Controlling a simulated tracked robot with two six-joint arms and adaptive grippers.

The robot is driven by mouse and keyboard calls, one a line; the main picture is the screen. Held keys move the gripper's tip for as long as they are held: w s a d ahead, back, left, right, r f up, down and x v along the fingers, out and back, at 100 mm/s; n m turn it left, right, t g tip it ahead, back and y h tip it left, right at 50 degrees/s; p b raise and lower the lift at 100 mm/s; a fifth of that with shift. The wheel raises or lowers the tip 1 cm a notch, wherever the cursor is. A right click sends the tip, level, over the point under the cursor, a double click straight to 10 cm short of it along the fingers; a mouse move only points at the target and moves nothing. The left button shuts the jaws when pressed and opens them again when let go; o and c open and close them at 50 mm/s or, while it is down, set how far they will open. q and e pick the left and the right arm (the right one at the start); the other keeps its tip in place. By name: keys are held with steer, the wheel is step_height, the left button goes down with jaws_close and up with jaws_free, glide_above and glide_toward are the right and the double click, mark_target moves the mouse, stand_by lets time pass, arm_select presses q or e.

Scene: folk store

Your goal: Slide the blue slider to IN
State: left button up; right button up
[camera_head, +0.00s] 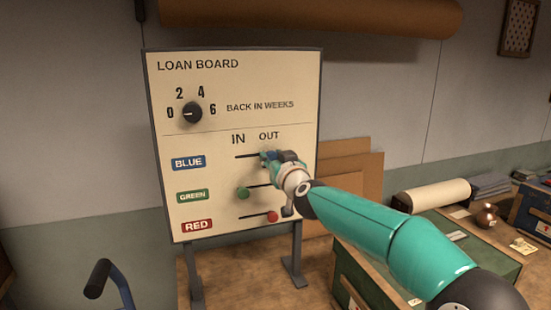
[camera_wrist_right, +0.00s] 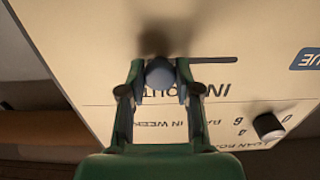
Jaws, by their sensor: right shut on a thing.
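The loan board (camera_head: 235,75) stands upright with the words IN and OUT above three slots. The BLUE row (camera_head: 188,162) is the top one. My right gripper (camera_head: 273,158) is at the right, OUT end of that slot and covers the knob in the head view. In the right wrist view, seen upside down, the blue slider knob (camera_wrist_right: 159,76) is between the two fingertips of my right gripper (camera_wrist_right: 160,70), which is shut on it. The bare slot (camera_wrist_right: 215,60) runs from it towards IN. My left gripper is not in view.
The green knob (camera_head: 243,193) is at the left of its slot, and the red knob (camera_head: 272,216) is at the right of its own. A dial (camera_head: 192,112) sits higher on the board. A green box (camera_head: 455,250) and a paper roll (camera_head: 438,194) stand to the right.

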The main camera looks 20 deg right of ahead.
steer(key=shift+s+a+p, duration=0.1)
steer(key=shift+a+p, duration=2)
steer(key=shift+a, duration=1.7)
steer(key=o, duration=1)
steer(key=shift+s, duration=0.15)
steer(key=shift+s+b, duration=0.4)
steer(key=shift+s, duration=0.2)
steer(key=b, duration=0.2)
glide_toward(240, 157)
steer(key=shift+s, duration=1.4)
steer(key=shift+d+r, duration=0.1)
